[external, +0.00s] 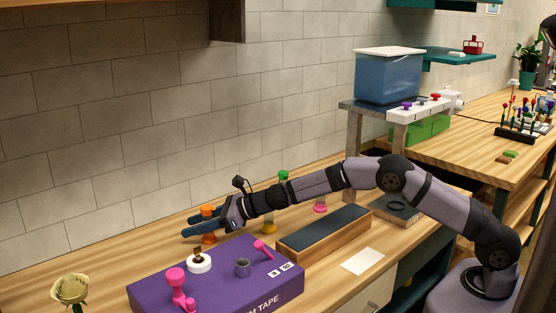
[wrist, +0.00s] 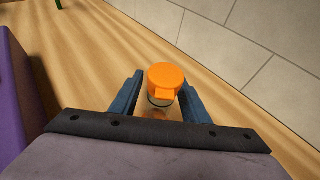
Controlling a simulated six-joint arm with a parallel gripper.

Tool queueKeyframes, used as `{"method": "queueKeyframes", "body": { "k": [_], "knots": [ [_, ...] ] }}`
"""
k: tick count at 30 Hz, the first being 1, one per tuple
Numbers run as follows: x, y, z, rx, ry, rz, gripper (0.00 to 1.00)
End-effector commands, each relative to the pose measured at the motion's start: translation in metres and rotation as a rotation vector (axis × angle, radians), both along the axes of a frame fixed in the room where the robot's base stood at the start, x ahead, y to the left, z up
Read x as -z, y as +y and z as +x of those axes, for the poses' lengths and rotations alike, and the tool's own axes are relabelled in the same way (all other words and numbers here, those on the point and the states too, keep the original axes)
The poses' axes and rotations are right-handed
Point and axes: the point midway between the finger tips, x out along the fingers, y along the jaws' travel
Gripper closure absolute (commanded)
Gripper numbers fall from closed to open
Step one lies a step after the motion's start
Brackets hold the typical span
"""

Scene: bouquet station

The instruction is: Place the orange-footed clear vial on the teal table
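The orange-footed clear vial (external: 208,238) stands upright on the wooden counter near the wall, with an orange cap. In the wrist view its orange cap (wrist: 166,77) shows from above, with the clear body partly hidden beneath. My gripper (external: 192,228) reaches level at the vial. In the wrist view my gripper's fingers (wrist: 160,92) lie on either side of the vial, with a small gap visible at the left finger. The gripper looks open around it. No table is plainly teal; a teal shelf (external: 462,58) is at upper right.
A purple box (external: 215,278) with pink tools and a white roll is in front of my gripper. A yellow-footed vial (external: 269,229) and a pink-footed vial (external: 320,208) stand farther right. A dark-topped block (external: 325,230) lies below my forearm. The tiled wall is close behind.

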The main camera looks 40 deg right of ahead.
Motion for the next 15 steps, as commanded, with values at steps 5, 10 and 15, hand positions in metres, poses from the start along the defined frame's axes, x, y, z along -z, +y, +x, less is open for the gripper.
{"method": "queueKeyframes", "body": {
  "k": [5, 10, 15],
  "knots": [
    [-0.002, 0.000, 0.000, 0.000, 0.000, 0.000, 0.58],
    [-0.005, -0.004, -0.003, 0.000, 0.000, 0.001, 0.58],
    [-0.010, -0.014, -0.013, 0.001, 0.000, 0.001, 0.58]
  ]
}}
